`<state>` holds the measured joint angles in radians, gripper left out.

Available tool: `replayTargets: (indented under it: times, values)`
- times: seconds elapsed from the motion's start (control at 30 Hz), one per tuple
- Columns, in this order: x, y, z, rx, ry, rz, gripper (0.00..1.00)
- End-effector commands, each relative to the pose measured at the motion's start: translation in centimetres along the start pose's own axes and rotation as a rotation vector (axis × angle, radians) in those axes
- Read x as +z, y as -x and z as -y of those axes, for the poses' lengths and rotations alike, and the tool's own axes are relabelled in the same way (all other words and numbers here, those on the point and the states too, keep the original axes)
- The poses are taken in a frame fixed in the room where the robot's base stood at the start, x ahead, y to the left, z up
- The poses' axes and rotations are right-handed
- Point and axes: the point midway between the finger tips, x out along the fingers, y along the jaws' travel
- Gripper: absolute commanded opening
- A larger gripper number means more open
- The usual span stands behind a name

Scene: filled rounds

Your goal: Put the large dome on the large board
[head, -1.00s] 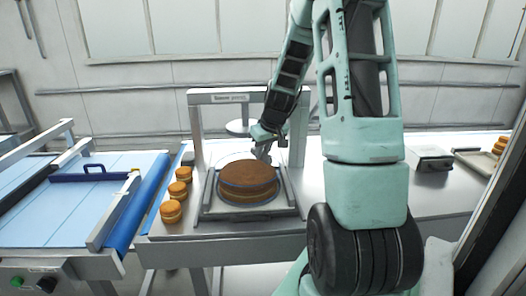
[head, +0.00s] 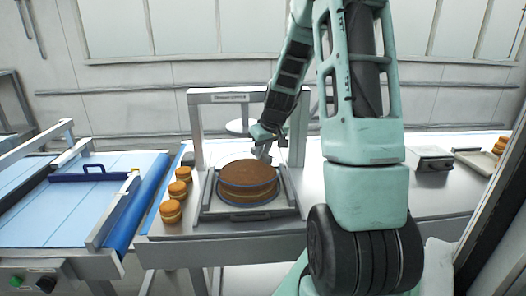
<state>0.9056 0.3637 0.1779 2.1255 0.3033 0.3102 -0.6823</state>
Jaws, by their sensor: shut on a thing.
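A large brown layered round (head: 249,173) stands on the large board, which shows as a thin bluish rim (head: 248,204) below it, on a grey framed stand. The large dome seems to be clear; only a faint bluish line (head: 249,185) around the round hints at it. My gripper (head: 262,154) is just above the back edge of the round, pointing down. It is shut, apparently on the top of the dome. Its fingertips are small, and I cannot tell whether the dome's rim touches the board.
Several small filled rounds (head: 178,189) stand in a row left of the stand. A grey arch (head: 197,130) rises behind it. A blue conveyor (head: 60,215) lies at the left. A grey box (head: 430,158) and a tray of rounds (head: 485,163) are at the right.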

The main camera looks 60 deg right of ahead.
Motion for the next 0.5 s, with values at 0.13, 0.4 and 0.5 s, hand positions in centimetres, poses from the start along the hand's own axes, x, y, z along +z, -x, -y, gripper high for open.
replayTargets:
  times: [0.13, 0.4, 0.5]
  values:
    - [0.05, -0.17, 0.00, 0.000, 0.000, -0.001, 0.00]
    - [0.14, -0.40, 0.00, 0.000, 0.000, -0.001, 0.00]
    - [0.12, -0.34, 0.00, 0.000, 0.000, -0.001, 0.40]
